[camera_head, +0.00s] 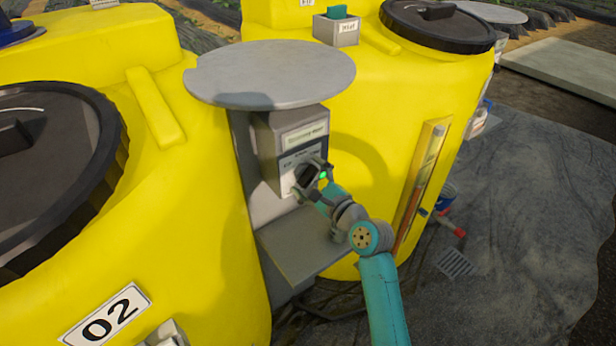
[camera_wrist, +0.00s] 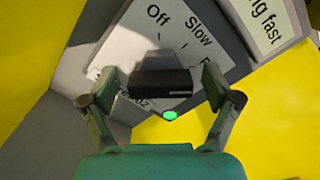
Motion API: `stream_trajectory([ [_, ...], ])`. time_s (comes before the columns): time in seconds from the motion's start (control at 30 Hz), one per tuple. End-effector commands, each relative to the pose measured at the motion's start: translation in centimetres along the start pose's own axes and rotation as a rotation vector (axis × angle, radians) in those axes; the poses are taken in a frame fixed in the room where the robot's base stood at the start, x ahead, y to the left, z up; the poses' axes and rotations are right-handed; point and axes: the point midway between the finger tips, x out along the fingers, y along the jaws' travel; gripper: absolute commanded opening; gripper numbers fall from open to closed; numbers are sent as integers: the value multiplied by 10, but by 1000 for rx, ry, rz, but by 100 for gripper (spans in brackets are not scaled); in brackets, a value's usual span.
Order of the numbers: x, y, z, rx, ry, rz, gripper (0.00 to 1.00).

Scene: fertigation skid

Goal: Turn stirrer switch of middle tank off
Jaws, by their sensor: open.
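A grey control box (camera_head: 290,140) hangs under a round grey plate between two yellow tanks. Its upper sign (camera_wrist: 265,22) ends in "ng fast" in the wrist view. The white dial plate (camera_wrist: 135,45) reads "Off" and "Slow", with another label partly hidden. The dark switch knob (camera_wrist: 160,83) sits in front of the dial, with a small green light (camera_wrist: 170,115) just below it. My gripper (camera_wrist: 160,78) is open, with one finger on each side of the knob and visible gaps. In the head view my gripper (camera_head: 313,174) hides the knob and lower dial.
The left yellow tank (camera_head: 195,235) bears a sign "02" (camera_head: 106,316). Another yellow tank (camera_head: 375,110) stands behind the box. The round plate (camera_head: 270,72) overhangs the box and a grey shelf (camera_head: 303,245) juts out below. A level gauge (camera_head: 424,180) stands to the right.

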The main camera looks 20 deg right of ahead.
Motion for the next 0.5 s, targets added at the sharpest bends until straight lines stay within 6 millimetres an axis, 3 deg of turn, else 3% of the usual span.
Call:
stream_trajectory([
  [0.07,0,0,0,0,0,0,89],
  [0.1,0,0,0,0,0,0,84],
  [0.33,0,0,0,0,0,0,28],
  [0.5,0,0,0,-4,0,0,28],
])
